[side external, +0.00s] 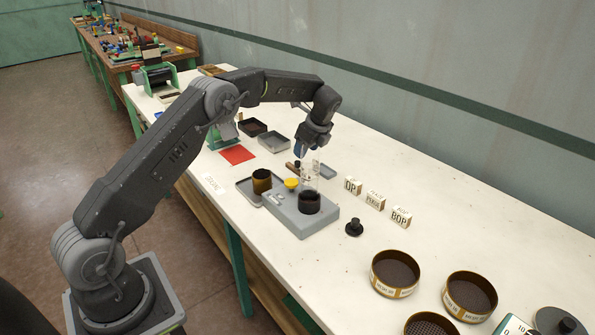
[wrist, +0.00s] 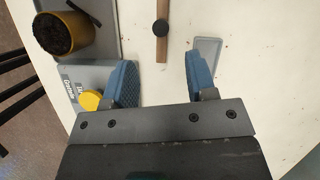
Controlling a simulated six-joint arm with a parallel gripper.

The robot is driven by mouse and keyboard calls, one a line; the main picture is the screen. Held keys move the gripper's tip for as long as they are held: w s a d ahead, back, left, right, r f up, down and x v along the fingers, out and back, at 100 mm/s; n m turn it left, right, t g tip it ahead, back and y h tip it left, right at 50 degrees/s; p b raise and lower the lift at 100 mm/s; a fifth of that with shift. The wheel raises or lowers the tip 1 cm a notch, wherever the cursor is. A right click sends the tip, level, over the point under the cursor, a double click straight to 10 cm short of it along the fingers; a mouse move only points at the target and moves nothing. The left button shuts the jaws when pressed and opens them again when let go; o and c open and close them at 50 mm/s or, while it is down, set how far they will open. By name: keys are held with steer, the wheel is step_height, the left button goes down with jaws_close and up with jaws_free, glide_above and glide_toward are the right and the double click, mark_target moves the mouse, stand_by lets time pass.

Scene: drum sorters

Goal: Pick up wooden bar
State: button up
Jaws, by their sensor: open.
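The wooden bar (wrist: 162,48) is a narrow brown strip on the white table, running up and down in the wrist view. A round black knob (wrist: 161,28) overlaps it there. In the side external view the wooden bar (side external: 291,167) shows as a short brown piece behind the grey device. My gripper (wrist: 158,75) is open, with blue pads on both sides of the bar's line and nothing between them. In the side external view my gripper (side external: 300,152) hangs above the table near the bar. I cannot tell the exact height between them.
The grey device (side external: 290,220) with a yellow knob (side external: 291,183) and a dark cup stands close by. A grey tray (side external: 245,186) holds a brown cup (side external: 262,181). A small grey tray (wrist: 205,52) lies right of the bar. Labelled blocks (side external: 375,200) and round sieves (side external: 395,273) stand farther right.

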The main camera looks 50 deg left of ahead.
mark_target(298, 162)
steer(key=x, duration=0.8)
steer(key=shift+a+f, duration=0.3)
steer(key=shift+f, duration=0.05)
jaws_close()
steer(key=shift+r, duration=0.15)
step_height(298, 162, up, 4)
steer(key=shift+f, duration=0.15)
steer(key=s+a+r, duration=0.7)
steer(key=s, duration=0.2)
steer(key=s+d+r+n+g+h, duration=0.2)
steer(key=s+d+n+g+h, duration=0.1)
steer(key=d+n, duration=0.9)
steer(key=shift+s+d+n+g+h, duration=0.15)
steer(key=shift+s+n+g+h, duration=0.15)
steer(key=shift+s+n, duration=0.55)
steer(key=shift+w+r, duration=0.1)
